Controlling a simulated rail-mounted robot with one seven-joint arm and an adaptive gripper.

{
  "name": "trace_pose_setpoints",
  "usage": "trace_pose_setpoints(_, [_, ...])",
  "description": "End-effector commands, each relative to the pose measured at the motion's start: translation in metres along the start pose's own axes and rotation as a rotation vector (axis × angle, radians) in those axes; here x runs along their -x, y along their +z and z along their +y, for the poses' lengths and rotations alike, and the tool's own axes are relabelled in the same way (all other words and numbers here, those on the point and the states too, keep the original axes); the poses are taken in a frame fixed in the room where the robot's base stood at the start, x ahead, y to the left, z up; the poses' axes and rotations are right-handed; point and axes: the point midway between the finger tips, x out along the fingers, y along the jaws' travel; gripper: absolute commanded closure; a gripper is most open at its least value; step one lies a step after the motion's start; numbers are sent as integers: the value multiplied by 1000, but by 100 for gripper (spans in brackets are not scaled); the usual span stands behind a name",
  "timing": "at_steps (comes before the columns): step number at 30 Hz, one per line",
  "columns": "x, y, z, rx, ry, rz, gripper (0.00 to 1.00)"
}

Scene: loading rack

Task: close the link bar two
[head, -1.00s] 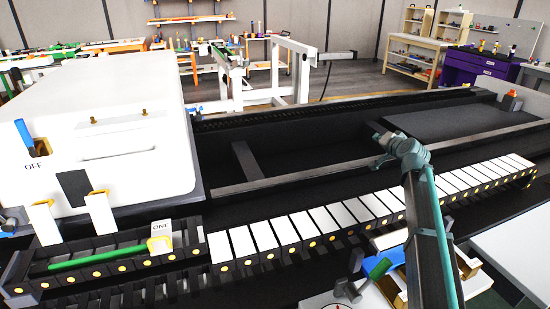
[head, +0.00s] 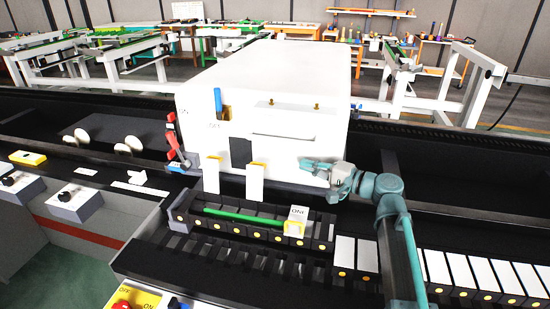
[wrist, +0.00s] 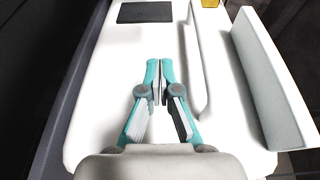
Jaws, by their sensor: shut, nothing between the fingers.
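I cannot tell for sure which part is link bar two. Two white upright plates, the left plate (head: 211,175) and the right plate (head: 255,182), stand in front of the white machine (head: 265,100). A green bar (head: 240,214) lies along the black rack below them, with a white ON block (head: 298,214) at its right end. My gripper (head: 303,162) is at the lower right front of the machine, right of and a little above the right plate. In the wrist view my gripper (wrist: 158,66) is shut and empty over the white machine (wrist: 105,65). Contact is unclear.
A dark square (head: 241,152) sits on the machine's front, and red handles (head: 176,150) are on its left side. A row of white blocks (head: 435,267) runs right of my arm. A control box (head: 148,299) is at the lower left.

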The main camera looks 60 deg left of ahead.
Motion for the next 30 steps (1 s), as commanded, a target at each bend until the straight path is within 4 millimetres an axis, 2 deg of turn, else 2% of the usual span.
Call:
trace_pose_setpoints(3, [-13, 9, -6, -13, -23, -29, 100])
trace_pose_setpoints(8, [-26, 9, -6, -14, -25, -32, 100])
trace_pose_setpoints(22, [-112, 10, -9, -13, -23, -29, 100])
trace_pose_setpoints(24, [-104, 25, -9, -13, -23, -28, 100])
trace_pose_setpoints(30, [-97, 44, -8, -13, -23, -27, 100])
